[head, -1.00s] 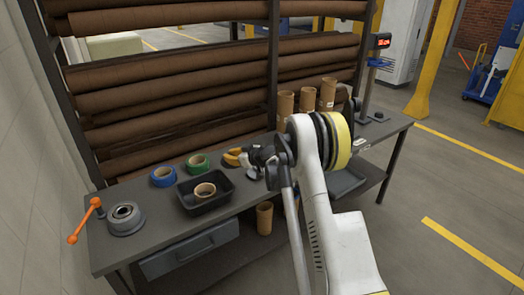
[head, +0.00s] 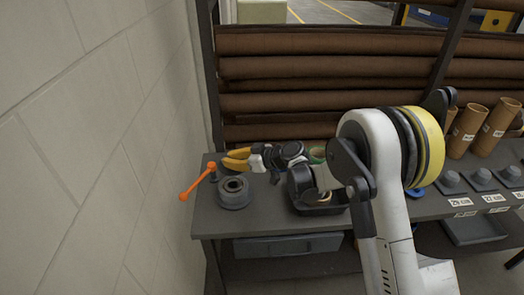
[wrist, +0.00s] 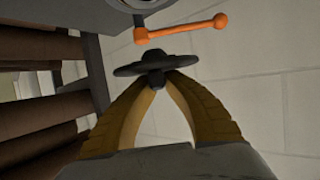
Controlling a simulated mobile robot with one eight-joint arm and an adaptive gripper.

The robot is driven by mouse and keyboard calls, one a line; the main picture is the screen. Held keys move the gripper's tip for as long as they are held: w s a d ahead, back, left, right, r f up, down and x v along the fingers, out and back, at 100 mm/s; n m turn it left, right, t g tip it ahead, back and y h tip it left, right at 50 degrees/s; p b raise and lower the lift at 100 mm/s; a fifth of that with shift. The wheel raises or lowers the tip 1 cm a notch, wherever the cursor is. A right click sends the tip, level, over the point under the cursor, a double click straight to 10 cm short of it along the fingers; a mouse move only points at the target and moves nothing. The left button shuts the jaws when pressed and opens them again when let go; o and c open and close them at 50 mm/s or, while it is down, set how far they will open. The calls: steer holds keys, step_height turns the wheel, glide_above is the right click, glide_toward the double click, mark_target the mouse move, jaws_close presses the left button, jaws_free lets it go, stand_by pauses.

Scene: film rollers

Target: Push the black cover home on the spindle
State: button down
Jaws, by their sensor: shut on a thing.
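My gripper (wrist: 158,84) is shut on the black cover (wrist: 153,62), a dark disc with a knob. The yellow fingertips pinch the knob, and the disc lies beyond them. In the head view my gripper (head: 232,160) is at the left end of the bench, behind and above the grey round hub (head: 235,193) with a central hole. The cover is hard to make out there. An orange crank handle (head: 197,183) with ball ends stands left of the hub; it also shows in the wrist view (wrist: 180,29). A metal ring edge shows at the wrist view's top. I cannot tell the spindle clearly.
A pale block wall (head: 100,130) rises close to the left of the bench (head: 265,217). Brown rolls (head: 320,70) fill the rack behind. A black tray (head: 318,209) with a cardboard ring stands right of the hub, partly behind my arm. Cardboard tubes (head: 495,125) stand at right.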

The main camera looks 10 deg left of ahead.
steer(key=shift+s+a, duration=0.2)
steer(key=shift+a, duration=0.05)
steer(key=shift+s+f+b, duration=0.1)
steer(key=shift+f+b, duration=0.25)
steer(key=shift+f, duration=0.3)
steer(key=shift+f+b, duration=2.05)
steer(key=shift+f, duration=1.3)
steer(key=shift+f+b, duration=0.45)
steer(key=shift+b, duration=0.35)
steer(key=c, duration=0.8)
jaws_free()
steer(key=shift+c, duration=0.2)
steer(key=shift+r, duration=0.1)
steer(key=shift+r+p, duration=1.75)
steer(key=shift+r, duration=1.65)
